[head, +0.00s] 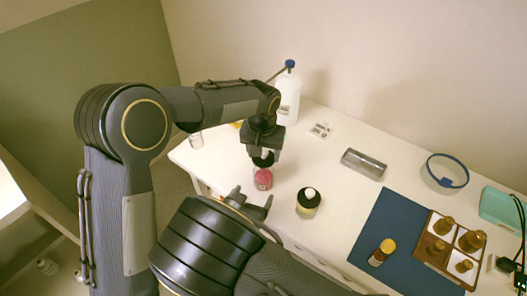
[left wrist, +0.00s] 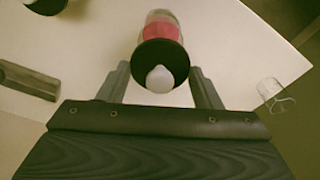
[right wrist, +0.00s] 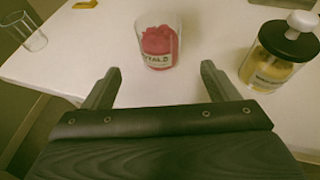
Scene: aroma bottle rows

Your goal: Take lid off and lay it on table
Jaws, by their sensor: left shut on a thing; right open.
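A glass jar of pink petals (head: 263,180) stands on the white table near its front edge. It also shows in the right wrist view (right wrist: 160,46), its mouth uncovered. My left gripper (head: 264,149) points down above the jar, shut on the black lid with a white knob (left wrist: 160,66). The lid is raised off the jar, roughly over it. My right gripper (head: 253,199) is open and empty, low in front of the jar. In the right wrist view its fingers (right wrist: 155,85) point toward the jar, apart from it.
A yellow-filled jar with its black lid on (head: 308,203) stands right of the petal jar. A metal tray (head: 363,164), blue-rimmed bowl (head: 445,170) and blue mat (head: 375,225) lie further right. A wash bottle (head: 287,100) is behind.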

